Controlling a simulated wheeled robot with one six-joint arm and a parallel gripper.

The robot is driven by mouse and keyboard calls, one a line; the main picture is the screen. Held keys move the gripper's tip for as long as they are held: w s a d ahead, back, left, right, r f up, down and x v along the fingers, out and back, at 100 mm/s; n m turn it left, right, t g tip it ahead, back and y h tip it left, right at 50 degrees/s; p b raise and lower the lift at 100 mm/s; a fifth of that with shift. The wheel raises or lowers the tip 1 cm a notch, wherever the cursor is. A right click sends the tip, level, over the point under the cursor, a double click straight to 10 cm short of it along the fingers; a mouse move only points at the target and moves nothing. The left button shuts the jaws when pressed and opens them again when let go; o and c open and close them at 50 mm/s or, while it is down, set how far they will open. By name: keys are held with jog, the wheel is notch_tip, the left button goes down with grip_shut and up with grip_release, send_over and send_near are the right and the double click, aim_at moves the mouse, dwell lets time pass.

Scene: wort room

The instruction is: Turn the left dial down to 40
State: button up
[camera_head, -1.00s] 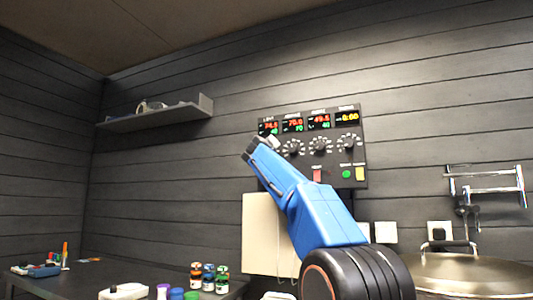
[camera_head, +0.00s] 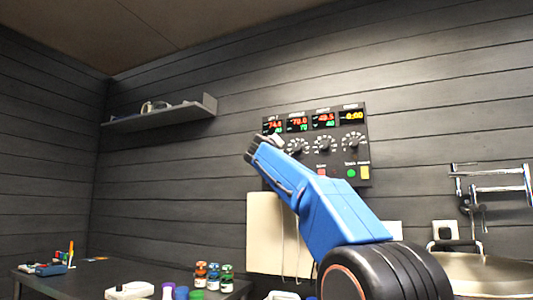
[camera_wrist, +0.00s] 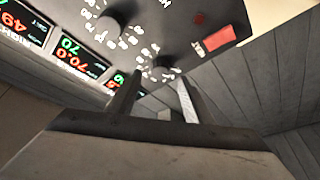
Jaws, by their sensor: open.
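The control panel (camera_head: 318,160) hangs on the back wall with several displays above a row of dials. In the head view my gripper (camera_head: 272,139) is in front of the panel's left end and hides the left dial. In the wrist view the panel appears turned about. The left dial (camera_wrist: 161,72) shows as a dark knob with white scale marks, just beyond and between the two fingertips of my open gripper (camera_wrist: 160,82). I cannot tell whether the fingers touch it. The left display (camera_head: 272,126) is partly covered, and its digits are too small to read surely.
The neighbouring dial (camera_wrist: 108,28) is close to the fingers. A red button (camera_wrist: 217,40) lies beyond. A shelf (camera_head: 160,112) is on the wall at left, a bench (camera_head: 75,280) with small bottles stands below, and a metal kettle (camera_head: 490,275) is at right.

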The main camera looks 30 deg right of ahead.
jog(key=v, duration=1.3)
jog(key=shift+s+a, duration=0.25)
jog(key=shift+f, duration=0.1)
